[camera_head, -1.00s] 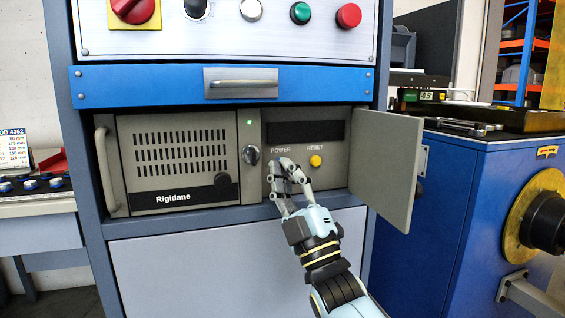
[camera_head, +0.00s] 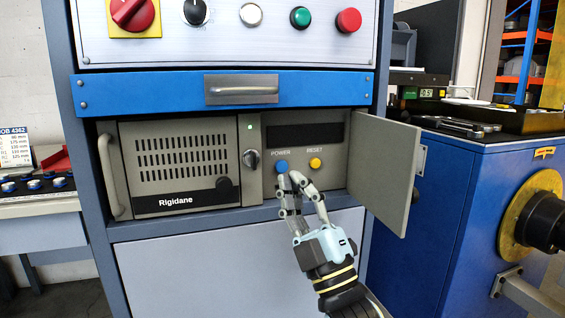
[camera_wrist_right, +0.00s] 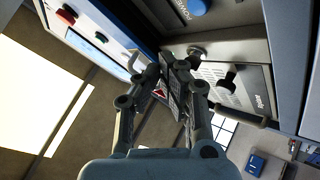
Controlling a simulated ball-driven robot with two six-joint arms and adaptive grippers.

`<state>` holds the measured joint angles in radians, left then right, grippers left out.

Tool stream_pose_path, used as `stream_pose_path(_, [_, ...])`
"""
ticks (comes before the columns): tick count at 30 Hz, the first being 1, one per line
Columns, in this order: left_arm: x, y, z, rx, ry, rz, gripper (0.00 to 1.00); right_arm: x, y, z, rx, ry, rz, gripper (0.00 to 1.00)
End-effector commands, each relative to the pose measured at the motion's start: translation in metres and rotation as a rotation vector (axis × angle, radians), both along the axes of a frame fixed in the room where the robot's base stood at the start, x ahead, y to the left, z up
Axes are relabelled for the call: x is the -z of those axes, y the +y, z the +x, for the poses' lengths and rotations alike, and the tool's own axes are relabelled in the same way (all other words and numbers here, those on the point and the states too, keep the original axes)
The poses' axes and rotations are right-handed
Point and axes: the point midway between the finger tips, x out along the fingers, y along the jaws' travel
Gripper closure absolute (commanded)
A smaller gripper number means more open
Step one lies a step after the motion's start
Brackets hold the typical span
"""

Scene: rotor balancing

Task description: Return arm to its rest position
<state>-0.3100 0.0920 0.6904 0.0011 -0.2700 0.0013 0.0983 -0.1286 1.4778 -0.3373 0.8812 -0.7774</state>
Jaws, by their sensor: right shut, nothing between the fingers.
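My right gripper (camera_head: 291,179) is shut and empty. Its fingertips are just below the blue POWER button (camera_head: 281,167) on the Rigidane unit's control panel, and I cannot tell how far they are from the panel. The yellow RESET button (camera_head: 315,163) is to the right of the POWER button. In the right wrist view, the gripper's (camera_wrist_right: 180,75) fingers meet with nothing between them, and the blue button (camera_wrist_right: 198,7) shows at the top edge. My left gripper is not in view.
An open grey door (camera_head: 385,180) stands out to the right of the panel. A blue drawer (camera_head: 150,93) with a handle is above the unit. A plain pale panel (camera_head: 230,260) is below. A blue machine (camera_head: 470,210) with a yellow disc stands at right.

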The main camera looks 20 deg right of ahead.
Motion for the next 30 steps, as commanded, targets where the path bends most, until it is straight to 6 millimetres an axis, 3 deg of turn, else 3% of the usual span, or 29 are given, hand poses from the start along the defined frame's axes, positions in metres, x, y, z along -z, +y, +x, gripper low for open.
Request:
stream_pose_path(13, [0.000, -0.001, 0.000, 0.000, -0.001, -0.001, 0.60, 0.001, 0.000, -0.001, 0.000, 0.001, 0.000, 1.00])
stream_pose_path(17, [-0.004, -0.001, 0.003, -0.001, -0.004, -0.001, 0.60, 0.024, -0.003, -0.013, -0.001, 0.056, -0.015, 1.00])
stream_pose_path(20, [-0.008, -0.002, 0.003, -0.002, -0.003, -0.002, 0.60, 0.077, -0.010, -0.025, -0.004, 0.183, -0.027, 1.00])
stream_pose_path(23, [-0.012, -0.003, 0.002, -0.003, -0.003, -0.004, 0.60, 0.154, -0.022, -0.040, -0.008, 0.400, -0.007, 1.00])
stream_pose_path(24, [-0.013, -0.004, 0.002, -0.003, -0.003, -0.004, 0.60, 0.186, -0.028, -0.050, -0.009, 0.496, 0.009, 1.00])
stream_pose_path(26, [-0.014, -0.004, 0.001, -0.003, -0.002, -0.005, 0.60, 0.234, -0.037, -0.066, -0.007, 0.639, 0.041, 1.00])
stream_pose_path(30, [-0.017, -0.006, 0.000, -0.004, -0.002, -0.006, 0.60, 0.337, -0.061, -0.122, 0.016, 0.964, 0.132, 1.00])
